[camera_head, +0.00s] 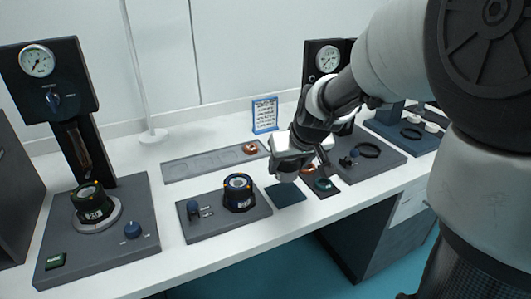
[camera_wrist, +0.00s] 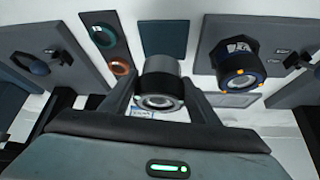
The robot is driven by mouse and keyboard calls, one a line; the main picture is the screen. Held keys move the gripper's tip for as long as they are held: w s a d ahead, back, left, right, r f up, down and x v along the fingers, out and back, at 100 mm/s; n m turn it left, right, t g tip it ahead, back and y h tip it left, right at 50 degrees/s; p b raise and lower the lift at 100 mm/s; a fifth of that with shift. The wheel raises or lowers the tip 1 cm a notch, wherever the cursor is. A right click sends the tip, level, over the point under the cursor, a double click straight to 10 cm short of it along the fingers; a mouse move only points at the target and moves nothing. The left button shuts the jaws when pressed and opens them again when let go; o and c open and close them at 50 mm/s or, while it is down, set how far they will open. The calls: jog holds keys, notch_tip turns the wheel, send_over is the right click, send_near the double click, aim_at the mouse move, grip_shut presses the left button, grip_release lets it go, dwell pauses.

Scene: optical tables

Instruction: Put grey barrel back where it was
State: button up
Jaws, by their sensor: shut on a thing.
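The grey barrel (camera_wrist: 163,72) is a short cylinder with a dark ring around a glassy end. It sits between the two fingers of my gripper (camera_wrist: 160,85), which is shut on it. In the head view my gripper (camera_head: 290,158) is above the bench, and the barrel (camera_head: 287,174) shows below it, small and partly hidden. The barrel appears held above the dark blue mat (camera_head: 286,195). The mat (camera_wrist: 165,35) lies beyond the barrel in the wrist view.
A blue-ringed device (camera_head: 238,192) stands on a plate to the left. A dark strip with green (camera_head: 323,185) and copper rings lies to the right. A blue-framed sign (camera_head: 265,114) stands behind.

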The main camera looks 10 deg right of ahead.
aim_at(289, 180)
notch_tip(289, 180, down, 6)
jog(key=shift+r+b, duration=0.15)
jog(key=shift+b, duration=0.6)
jog(key=shift+f, duration=0.25)
jog(key=o, duration=1.3)
jog(key=shift+c, duration=0.2)
jog(key=shift+r, duration=0.1)
